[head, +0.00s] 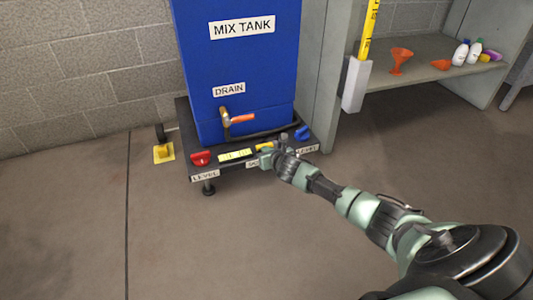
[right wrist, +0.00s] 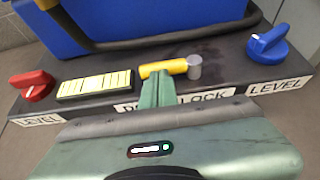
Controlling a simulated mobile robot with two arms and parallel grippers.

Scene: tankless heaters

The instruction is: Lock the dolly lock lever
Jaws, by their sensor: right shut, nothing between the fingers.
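The dolly lock lever is a yellow handle (right wrist: 165,68) with a grey round pivot (right wrist: 194,67) at its right end. It lies roughly sideways on the black dolly (right wrist: 215,55). In the head view the yellow lever (head: 265,147) shows just behind my right gripper (head: 268,158). The right gripper (right wrist: 157,86) is shut and empty, its fingertips close to the lever's front side, over the lock label (right wrist: 205,99), partly hiding the label. I cannot tell whether the fingertips touch the lever. My left gripper is not in view.
A red knob (head: 201,158) and a yellow-faced level (head: 235,155) lie left of the lever, a blue knob (head: 302,133) right. The blue mix tank (head: 245,70) stands on the dolly behind. A grey shelf (head: 425,58) holds orange funnels and bottles.

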